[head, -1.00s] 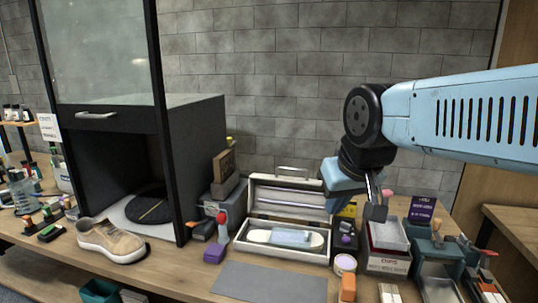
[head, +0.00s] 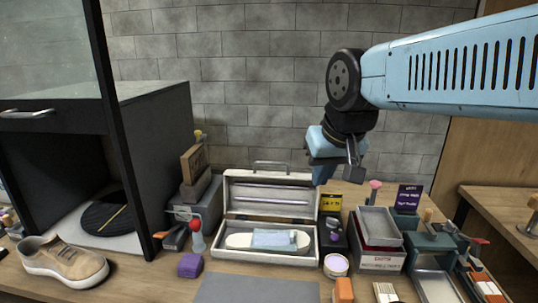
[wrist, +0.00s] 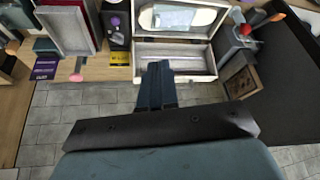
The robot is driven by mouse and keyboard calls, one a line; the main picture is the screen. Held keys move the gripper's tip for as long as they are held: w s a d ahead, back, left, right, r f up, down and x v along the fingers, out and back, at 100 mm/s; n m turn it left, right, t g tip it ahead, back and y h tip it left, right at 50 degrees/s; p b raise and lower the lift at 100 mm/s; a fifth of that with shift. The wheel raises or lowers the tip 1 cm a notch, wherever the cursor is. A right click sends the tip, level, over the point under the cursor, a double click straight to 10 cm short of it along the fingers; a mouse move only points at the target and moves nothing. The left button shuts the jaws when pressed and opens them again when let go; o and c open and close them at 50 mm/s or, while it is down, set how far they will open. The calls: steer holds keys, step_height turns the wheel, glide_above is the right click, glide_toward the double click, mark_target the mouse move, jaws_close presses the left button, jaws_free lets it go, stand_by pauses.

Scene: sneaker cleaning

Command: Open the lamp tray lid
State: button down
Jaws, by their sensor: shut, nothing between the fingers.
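The lamp tray (head: 262,255) is a pale box on the bench in the head view. Its lid (head: 270,197) stands raised at the back, with a metal handle (head: 270,163) on its top edge and lamp tubes along its inside. An insole-shaped pale piece with a light blue cloth (head: 273,238) lies in the tray. My gripper (head: 338,182) is in the air to the right of the lid, apart from it, shut and empty. The wrist view shows the tray (wrist: 180,30) with its open lid (wrist: 176,62) beyond my shut fingers (wrist: 158,70).
A sneaker (head: 62,262) and a dark cabinet (head: 150,150) stand at the left. A red-topped bottle (head: 197,237) and purple block (head: 190,265) sit left of the tray. Grey trays (head: 378,227) stand at the right. A grey mat (head: 257,289) lies clear in front.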

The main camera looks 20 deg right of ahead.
steer(key=w+d+r+m+g+y, duration=0.15)
steer(key=w+m+g, duration=0.45)
steer(key=w, duration=1)
steer(key=w+d+r+m+g, duration=0.1)
steer(key=w+d+r+m, duration=0.15)
steer(key=w+m, duration=1)
steer(key=w+f+m+g, duration=0.2)
steer(key=w+f+m, duration=0.15)
steer(key=w, duration=0.85)
steer(key=s+a+f, duration=0.2)
steer(key=s+f, duration=0.5)
steer(key=f, duration=0.3)
steer(key=shift+a+f, duration=0.15)
steer(key=shift+f, duration=0.15)
